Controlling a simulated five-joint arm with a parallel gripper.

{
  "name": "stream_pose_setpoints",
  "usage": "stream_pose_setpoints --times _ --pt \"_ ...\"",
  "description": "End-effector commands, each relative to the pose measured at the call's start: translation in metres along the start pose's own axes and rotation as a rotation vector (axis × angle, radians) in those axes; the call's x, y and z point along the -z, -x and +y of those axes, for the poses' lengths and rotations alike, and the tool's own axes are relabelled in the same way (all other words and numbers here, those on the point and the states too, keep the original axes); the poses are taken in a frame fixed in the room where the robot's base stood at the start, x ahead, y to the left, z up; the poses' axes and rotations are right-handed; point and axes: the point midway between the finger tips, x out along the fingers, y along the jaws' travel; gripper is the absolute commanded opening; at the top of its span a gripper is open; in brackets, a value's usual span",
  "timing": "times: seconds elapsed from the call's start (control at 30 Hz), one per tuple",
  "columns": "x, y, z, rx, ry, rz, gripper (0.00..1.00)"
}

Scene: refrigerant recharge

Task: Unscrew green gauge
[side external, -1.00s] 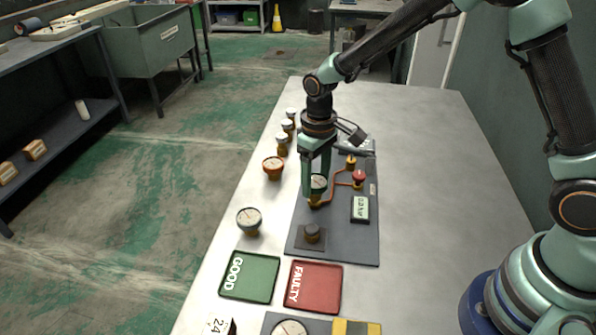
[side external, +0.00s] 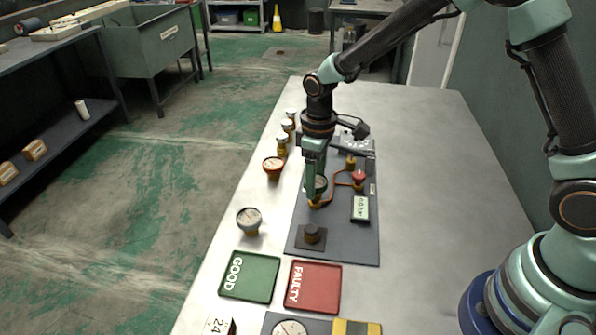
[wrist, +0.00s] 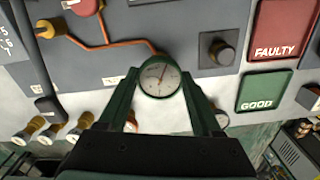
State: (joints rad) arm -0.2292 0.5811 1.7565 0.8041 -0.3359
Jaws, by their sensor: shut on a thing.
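The green gauge (wrist: 160,77), with a green rim and a pale dial, stands on the grey panel (side external: 345,233) at the end of a copper pipe. My gripper (wrist: 158,88) is shut on it, with one finger at each side of the rim in the wrist view. In the side view my gripper (side external: 315,185) comes down from above and partly hides the gauge (side external: 321,184). The gauge appears seated on its brass fitting (side external: 315,203). I cannot tell how far its thread is engaged.
A red valve knob (side external: 359,176), a digital display (side external: 360,208) and a dark knob (side external: 312,233) are on the panel. A green GOOD tray (side external: 250,294) and a red FAULTY tray (side external: 314,304) lie in front. Other gauges (side external: 249,219) stand along the left. The table's right side is clear.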

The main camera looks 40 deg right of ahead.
Motion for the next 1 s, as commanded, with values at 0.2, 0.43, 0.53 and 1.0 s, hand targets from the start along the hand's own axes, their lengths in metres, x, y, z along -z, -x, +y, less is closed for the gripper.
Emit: stream_pose_setpoints --times 0.2,0.43,0.53,1.0 --pt "0.0004 0.0006 0.0001 -0.001 0.17 0.001 0.13" --pt "0.0004 0.0007 0.0001 -0.001 0.301 0.001 0.13" --pt "0.0004 0.0007 0.0001 -0.001 0.301 0.001 0.13" --pt "0.0005 0.0007 0.0001 -0.001 0.573 0.001 0.13"
